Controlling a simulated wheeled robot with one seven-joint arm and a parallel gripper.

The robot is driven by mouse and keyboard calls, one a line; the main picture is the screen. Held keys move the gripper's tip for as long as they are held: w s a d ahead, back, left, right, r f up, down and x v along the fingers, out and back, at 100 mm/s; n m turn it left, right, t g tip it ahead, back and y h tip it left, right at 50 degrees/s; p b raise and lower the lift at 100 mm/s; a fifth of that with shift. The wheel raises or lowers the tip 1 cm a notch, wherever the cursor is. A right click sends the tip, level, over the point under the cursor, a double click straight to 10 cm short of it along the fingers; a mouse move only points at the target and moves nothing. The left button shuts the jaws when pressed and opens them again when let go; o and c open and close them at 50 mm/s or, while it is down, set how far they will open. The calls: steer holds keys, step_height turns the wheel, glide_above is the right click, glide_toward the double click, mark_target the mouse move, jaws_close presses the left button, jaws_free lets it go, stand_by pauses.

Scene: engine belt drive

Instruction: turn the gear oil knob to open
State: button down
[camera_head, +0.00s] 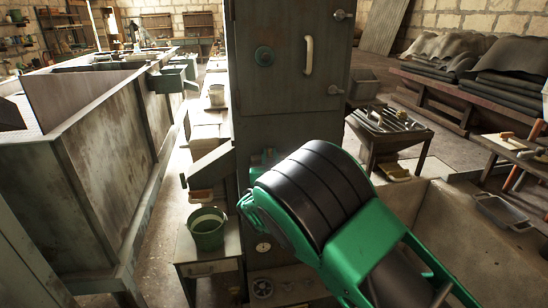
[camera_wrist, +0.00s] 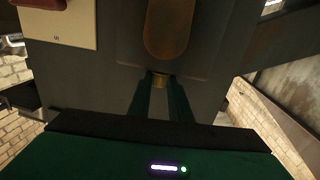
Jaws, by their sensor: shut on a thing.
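A tool table (camera_head: 388,127) stands to the right.

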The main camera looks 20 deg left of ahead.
steer(key=shift+m+t+h, duration=0.5)
steer(key=shift+m+h, duration=0.3)
steer(key=shift+h, duration=0.6)
steer(key=c, duration=1.6)
jaws_free()
steer(key=shift+a, duration=0.1)
steer(key=shift+s, duration=0.2)
steer(key=v, duration=1)
steer(key=shift+s+d, duration=0.1)
steer(key=shift+d, duration=0.1)
